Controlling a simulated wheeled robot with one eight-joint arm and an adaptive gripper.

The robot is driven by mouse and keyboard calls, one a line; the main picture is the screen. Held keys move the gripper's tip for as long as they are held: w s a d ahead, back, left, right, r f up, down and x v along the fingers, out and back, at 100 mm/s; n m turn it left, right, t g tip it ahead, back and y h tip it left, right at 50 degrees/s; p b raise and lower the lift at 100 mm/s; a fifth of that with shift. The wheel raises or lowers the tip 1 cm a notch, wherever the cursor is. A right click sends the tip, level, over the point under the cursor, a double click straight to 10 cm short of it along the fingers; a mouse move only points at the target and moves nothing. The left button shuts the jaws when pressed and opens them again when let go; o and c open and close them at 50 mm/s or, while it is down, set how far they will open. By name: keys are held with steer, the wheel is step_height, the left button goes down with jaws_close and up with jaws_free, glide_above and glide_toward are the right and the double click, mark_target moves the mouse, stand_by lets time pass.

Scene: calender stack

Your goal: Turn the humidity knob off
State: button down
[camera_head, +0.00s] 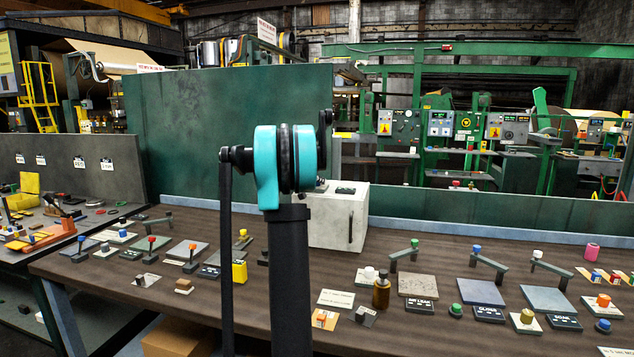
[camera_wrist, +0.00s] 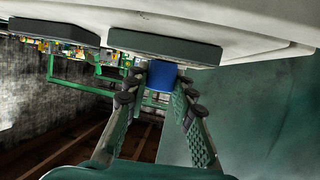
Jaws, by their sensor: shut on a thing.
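In the wrist view, a blue knob (camera_wrist: 161,76) sits at the edge of a white surface (camera_wrist: 250,40), beside a dark plate (camera_wrist: 165,46). My gripper (camera_wrist: 158,86) has its two fingers closed around the blue knob from both sides. No readable label shows which knob it is. In the head view, a white box (camera_head: 345,218) with a small dark plate on top stands behind my arm. My gripper and the blue knob are hidden there behind the arm.
The brown bench holds several knobs, plates and levers, such as a blue-topped lever (camera_head: 489,262) and an amber bottle (camera_head: 381,291). A tall green panel (camera_head: 180,130) stands behind. A second dark plate (camera_wrist: 55,32) shows in the wrist view.

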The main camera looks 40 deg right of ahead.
steer(key=shift+t, duration=0.3)
steer(key=c, duration=1.3)
jaws_free()
steer(key=shift+o, duration=0.2)
steer(key=v, duration=1.2)
